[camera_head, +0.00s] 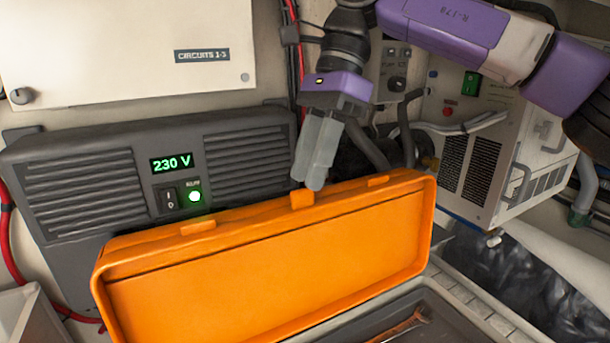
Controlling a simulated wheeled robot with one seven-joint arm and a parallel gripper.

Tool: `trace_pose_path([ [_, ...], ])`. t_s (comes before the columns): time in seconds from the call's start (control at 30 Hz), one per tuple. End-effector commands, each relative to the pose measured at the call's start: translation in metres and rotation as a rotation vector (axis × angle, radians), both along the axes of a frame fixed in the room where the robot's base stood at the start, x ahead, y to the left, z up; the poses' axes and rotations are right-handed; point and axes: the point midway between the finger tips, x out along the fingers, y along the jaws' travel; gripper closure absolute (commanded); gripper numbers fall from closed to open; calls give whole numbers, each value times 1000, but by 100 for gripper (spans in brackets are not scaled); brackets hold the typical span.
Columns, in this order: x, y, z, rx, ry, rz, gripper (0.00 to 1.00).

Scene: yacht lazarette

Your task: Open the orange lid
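The orange lid (270,262) stands raised and tilted up, its recessed inner face toward the camera. Small tabs stick up along its top edge, one of them at the middle latch (302,199). Below the lid, the dark inside of the box (440,318) shows at the lower right, with a brown tool-like item (402,327) in it. My gripper (313,186) points down at the lid's top edge, right by the middle latch. Its two grey fingers look close together. Whether they touch the latch or hold it I cannot tell.
A dark inverter (100,180) reading 230 V stands behind the lid at the left. A white panel marked CIRCUITS 1-3 (130,50) hangs above it. A white vented unit (500,150) with hoses and cables is at the right, close to my arm.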

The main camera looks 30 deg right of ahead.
Motion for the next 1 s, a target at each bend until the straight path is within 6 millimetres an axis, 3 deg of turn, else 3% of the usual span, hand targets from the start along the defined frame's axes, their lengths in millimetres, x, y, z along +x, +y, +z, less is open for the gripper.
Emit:
trace_pose_path([
  [0.2, -2, 8, -18, -1, 0, 0, 69],
  [0.5, -2, 9, -22, 0, -1, -1, 69],
  [0.53, -2, 9, -22, 0, -1, -1, 71],
  [0.7, -2, 9, -22, 0, -1, -1, 100],
  [1.0, -2, 9, -22, 0, -1, 0, 100],
])
